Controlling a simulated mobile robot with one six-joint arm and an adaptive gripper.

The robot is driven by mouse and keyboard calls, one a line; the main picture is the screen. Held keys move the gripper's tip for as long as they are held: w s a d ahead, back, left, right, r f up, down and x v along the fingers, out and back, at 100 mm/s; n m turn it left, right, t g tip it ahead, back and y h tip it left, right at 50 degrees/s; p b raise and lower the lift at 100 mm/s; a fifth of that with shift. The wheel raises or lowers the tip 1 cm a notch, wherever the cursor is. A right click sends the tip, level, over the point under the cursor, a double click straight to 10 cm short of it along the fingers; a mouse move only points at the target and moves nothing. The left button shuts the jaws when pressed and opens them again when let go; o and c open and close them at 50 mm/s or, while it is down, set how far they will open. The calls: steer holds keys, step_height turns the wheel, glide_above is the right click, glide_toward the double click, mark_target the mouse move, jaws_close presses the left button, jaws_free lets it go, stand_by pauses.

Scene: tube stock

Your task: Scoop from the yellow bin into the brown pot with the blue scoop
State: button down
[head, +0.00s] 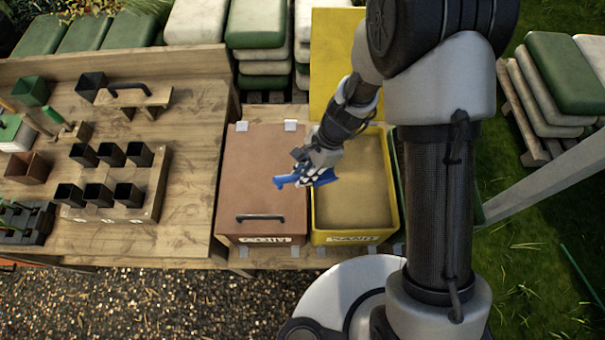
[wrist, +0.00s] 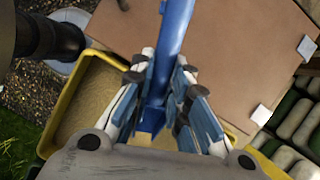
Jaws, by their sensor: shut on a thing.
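My gripper (head: 319,164) is shut on the blue scoop (head: 291,180) and holds it over the border between the closed brown-lidded bin and the yellow bin (head: 319,236). In the wrist view the scoop's blue shaft (wrist: 174,35) runs up between the fingers of my gripper (wrist: 166,75). The yellow bin stands open with its lid raised at the back and holds sandy material (head: 361,193). Whether the scoop carries anything cannot be told. The brown pot (head: 27,168) is a small square pot at the left of the wooden bench, apart from my gripper.
The closed brown lid (head: 262,180) with a black handle lies left of the yellow bin. Several black pots (head: 98,194) stand in a wooden rack on the bench (head: 190,150). A green pot (head: 30,91) and a black pot (head: 91,86) stand further back.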

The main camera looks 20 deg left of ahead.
steer(key=shift+w+d+f+g+y+b, duration=0.35)
steer(key=shift+w+d+f+y+b, duration=0.15)
steer(key=shift+f+b, duration=0.6)
steer(key=shift+w+d+f+g+y+b, duration=0.45)
steer(key=shift+f+b, duration=0.3)
steer(key=shift+b, duration=0.65)
steer(key=shift+w+d+f+g+y+b, duration=0.4)
steer(key=shift+d+f+b, duration=0.4)
steer(key=shift+b, duration=0.45)
steer(key=shift+w+d+f+b, duration=1.15)
steer(key=shift+d+f, duration=0.5)
steer(key=shift+f, duration=0.25)
step_height(320, 180, up, 9)
steer(key=t+h+p, duration=0.5)
steer(key=h+p, duration=0.1)
steer(key=p, duration=1.5)
glide_above(332, 175)
steer(key=shift+d+f, duration=0.1)
steer(key=shift+d, duration=0.05)
steer(key=shift+p, duration=0.4)
steer(key=shift+a+r+p, duration=0.2)
steer(key=shift+p, duration=0.35)
steer(key=shift+s, duration=0.1)
